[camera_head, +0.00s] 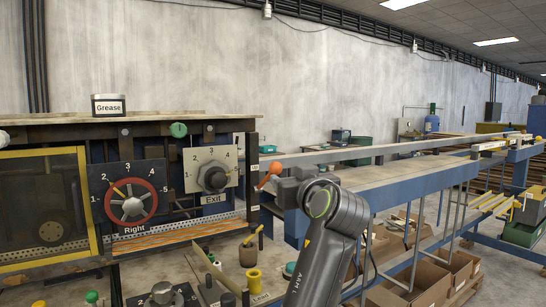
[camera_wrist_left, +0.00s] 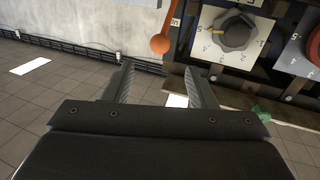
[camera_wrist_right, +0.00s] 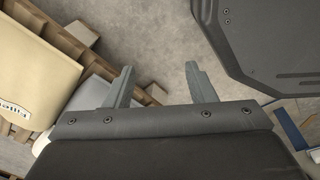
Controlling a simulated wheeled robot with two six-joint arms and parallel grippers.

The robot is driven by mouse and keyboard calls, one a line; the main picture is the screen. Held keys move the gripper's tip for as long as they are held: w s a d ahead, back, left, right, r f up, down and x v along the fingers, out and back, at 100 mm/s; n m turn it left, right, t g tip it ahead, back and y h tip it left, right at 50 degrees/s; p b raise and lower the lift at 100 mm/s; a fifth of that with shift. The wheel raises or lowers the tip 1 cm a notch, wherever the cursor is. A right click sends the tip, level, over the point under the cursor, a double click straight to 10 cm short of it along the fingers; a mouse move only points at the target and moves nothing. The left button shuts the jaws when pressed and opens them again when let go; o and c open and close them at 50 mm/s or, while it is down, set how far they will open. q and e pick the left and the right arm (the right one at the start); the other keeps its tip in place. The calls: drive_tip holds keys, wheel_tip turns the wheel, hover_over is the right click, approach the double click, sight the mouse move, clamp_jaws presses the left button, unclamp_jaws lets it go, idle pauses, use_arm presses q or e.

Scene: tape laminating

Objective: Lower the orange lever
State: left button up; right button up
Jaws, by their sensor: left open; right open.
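The orange lever (camera_head: 270,174) is at the right end of the machine panel, beside the Exit dial, with its round knob up and to the right. In the left wrist view the lever's knob (camera_wrist_left: 160,45) appears just beyond the fingertips, between their lines, and is not gripped. My left gripper (camera_wrist_left: 158,68) is open and empty; in the head view it is close to the right of the lever, its fingers hard to make out. My right gripper (camera_wrist_right: 158,70) is open and empty above the floor, outside the head view.
The Exit dial (camera_head: 213,176) and red Right dial (camera_head: 130,202) are left of the lever. A blue-framed conveyor (camera_head: 400,178) runs off to the right. Cardboard boxes (camera_head: 425,284) lie under the conveyor.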

sight(278, 169)
use_arm(q)
drive_tip(key=p+x, duration=0.1)
drive_tip(key=p, duration=0.3)
drive_tip(key=p+x, duration=0.2)
drive_tip(key=p, duration=0.2)
drive_tip(key=p+x, duration=0.2)
drive_tip(key=p, duration=0.1)
drive_tip(key=shift+r+p, duration=0.25)
drive_tip(key=shift+p, duration=0.15)
drive_tip(key=shift+w+a+p, duration=0.1)
drive_tip(key=shift+w+p, duration=0.2)
drive_tip(key=p+x, duration=0.2)
drive_tip(key=x, duration=0.5)
drive_tip(key=shift+w+f+p, duration=0.15)
drive_tip(key=shift+w+p, duration=0.05)
drive_tip(key=shift+p, duration=0.1)
drive_tip(key=shift+w+a+f, duration=0.1)
drive_tip(key=shift+w+a, duration=0.1)
drive_tip(key=shift+w, duration=0.25)
use_arm(e)
wheel_tip(278, 169, up, 16)
drive_tip(key=shift+w, duration=0.45)
use_arm(q)
clamp_jaws()
